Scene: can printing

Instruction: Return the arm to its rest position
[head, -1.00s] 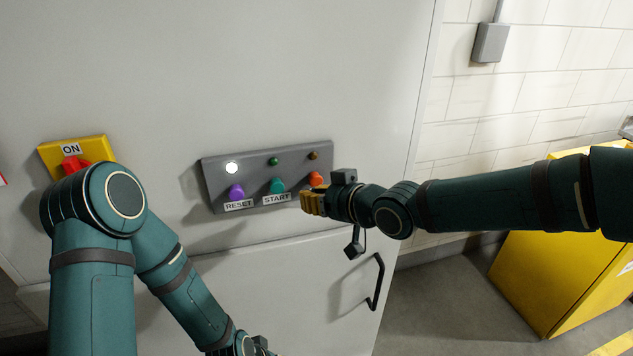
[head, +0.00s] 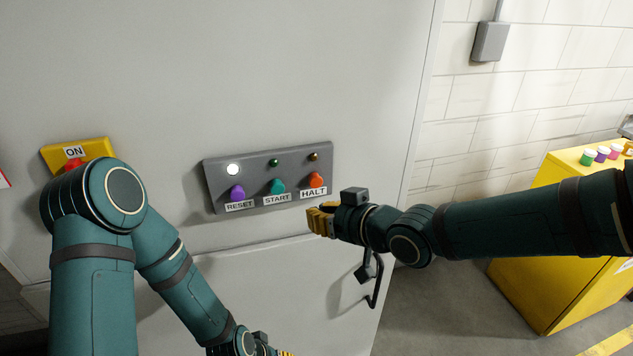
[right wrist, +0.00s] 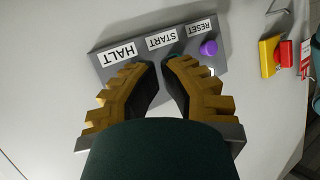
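My right gripper (head: 312,216) is in front of the white cabinet, just below the grey button panel (head: 260,203). In the right wrist view its two yellow fingers (right wrist: 160,66) stand apart with nothing between them. It is clear of the orange HALT button (head: 316,180). The teal START button (head: 277,187) and purple RESET button (head: 237,193) also show, and a white lamp on the panel is lit. My left arm hangs down at the left; only a sliver of its gripper (head: 285,353) shows at the bottom edge.
A yellow ON switch box (head: 95,149) is on the cabinet, its red knob partly behind my left arm. A black door handle (head: 376,290) is below my right wrist.

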